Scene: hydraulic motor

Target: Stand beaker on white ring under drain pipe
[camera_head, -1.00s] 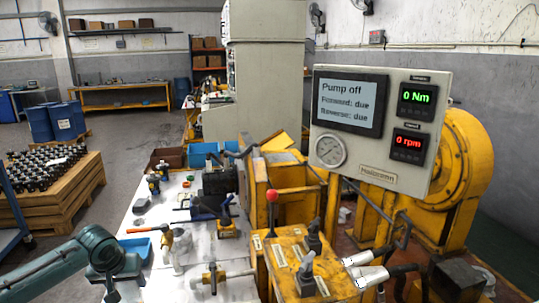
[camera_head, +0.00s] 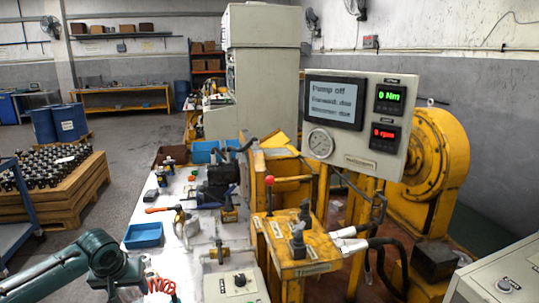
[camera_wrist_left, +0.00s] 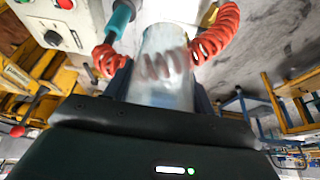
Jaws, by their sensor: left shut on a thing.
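A clear beaker (camera_wrist_left: 165,72) stands out in the left wrist view, between the fingers of my left gripper (camera_wrist_left: 162,90). The gripper is shut on it. A red coiled hose shows behind and through the clear wall. In the head view only my left arm's green wrist shows at the bottom left; the fingers and beaker are cut off below the frame. My right gripper is in neither view. I cannot make out the white ring or the drain pipe.
A yellow lever stand (camera_head: 300,262) and a gauge panel (camera_head: 355,122) reading "Pump off" are at the centre right. The white bench (camera_head: 190,262) holds tools, a blue tray (camera_head: 143,235) and a grey knob box (camera_head: 236,284). A red coiled hose (camera_head: 161,285) is beside my left wrist.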

